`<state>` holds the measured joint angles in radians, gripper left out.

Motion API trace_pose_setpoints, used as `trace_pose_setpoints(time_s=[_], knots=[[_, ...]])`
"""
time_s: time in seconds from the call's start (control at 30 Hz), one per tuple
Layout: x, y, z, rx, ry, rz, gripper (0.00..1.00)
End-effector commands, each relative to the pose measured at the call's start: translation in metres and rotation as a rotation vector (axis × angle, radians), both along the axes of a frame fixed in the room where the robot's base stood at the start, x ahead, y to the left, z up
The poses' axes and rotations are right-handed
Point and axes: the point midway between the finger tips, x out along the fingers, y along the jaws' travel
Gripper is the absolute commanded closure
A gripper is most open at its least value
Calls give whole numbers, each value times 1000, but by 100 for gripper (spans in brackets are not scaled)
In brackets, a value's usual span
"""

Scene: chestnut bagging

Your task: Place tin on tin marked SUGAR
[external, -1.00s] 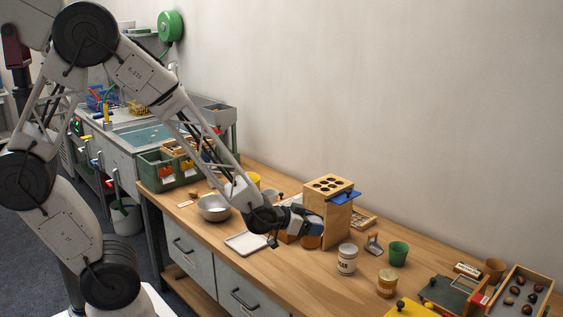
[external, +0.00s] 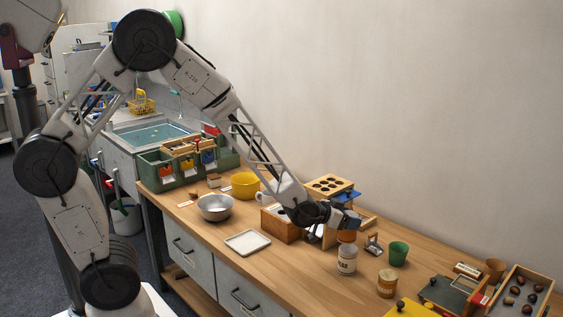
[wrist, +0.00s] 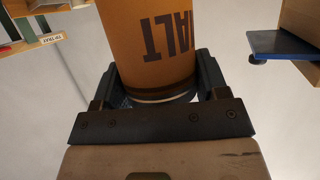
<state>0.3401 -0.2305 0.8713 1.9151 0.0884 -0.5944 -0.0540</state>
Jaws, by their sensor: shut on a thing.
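My gripper (external: 346,221) is shut on an orange-brown tin (external: 347,236). In the wrist view this tin (wrist: 152,45) sits between both fingers, with the dark letters "ALT" showing upside down. In the external view the held tin is over a white tin (external: 347,262) that stands on the bench, roughly in line with it. I cannot tell whether the two touch. The white tin has dark lettering, too small to read surely. A second tin (external: 387,285), yellow-brown with a pale label, stands to its right on the bench; its lettering is unreadable.
Close by stand a green cup (external: 398,254), a small metal scoop-like thing (external: 374,245) and a wooden block with holes (external: 328,184), which has a blue ledge. A crate of chestnuts (external: 541,285) is at the right. Bare bench lies in front of the white tin.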

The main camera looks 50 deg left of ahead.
Motion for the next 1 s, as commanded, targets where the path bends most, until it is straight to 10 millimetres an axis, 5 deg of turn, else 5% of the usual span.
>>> trace_pose_setpoints(time_s=[0.6, 1.0], knots=[[12, -4, -1, 0, 0, 0, 66], [12, -4, -37, 0, 0, 0, 66]])
